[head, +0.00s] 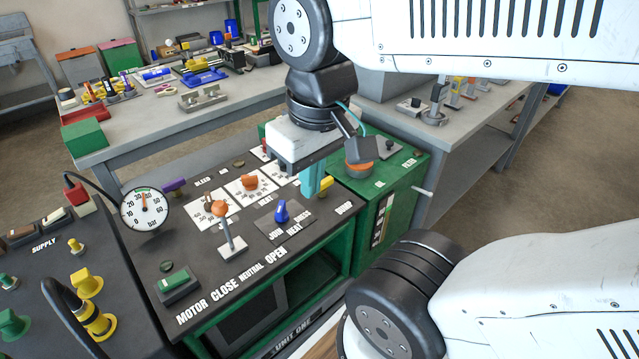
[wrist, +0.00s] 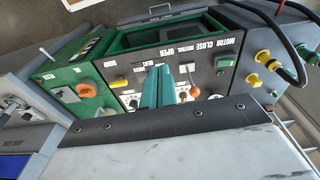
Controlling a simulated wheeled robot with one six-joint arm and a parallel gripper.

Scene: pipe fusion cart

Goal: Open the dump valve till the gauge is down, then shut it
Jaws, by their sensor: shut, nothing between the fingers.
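The dump valve is a yellow handle (head: 326,184) by the DUMP label at the right end of the black panel; it also shows in the wrist view (wrist: 118,84). The round white gauge (head: 145,208) stands at the panel's left, with its needle near 30 bar, close to the top of the dial. My gripper (head: 308,194) has teal fingers pressed together and empty. It hangs over the panel's right part, just left of the yellow handle in the head view. In the wrist view the shut fingers (wrist: 163,72) also appear beside the handle, apart from it.
A blue knob (head: 281,212), an orange-topped lever (head: 229,232) and an orange dial (head: 249,182) stand on the panel near my gripper. A purple handle (head: 174,185) is by the BLEED label. A green cabinet (head: 395,205) with an orange-topped knob adjoins on the right.

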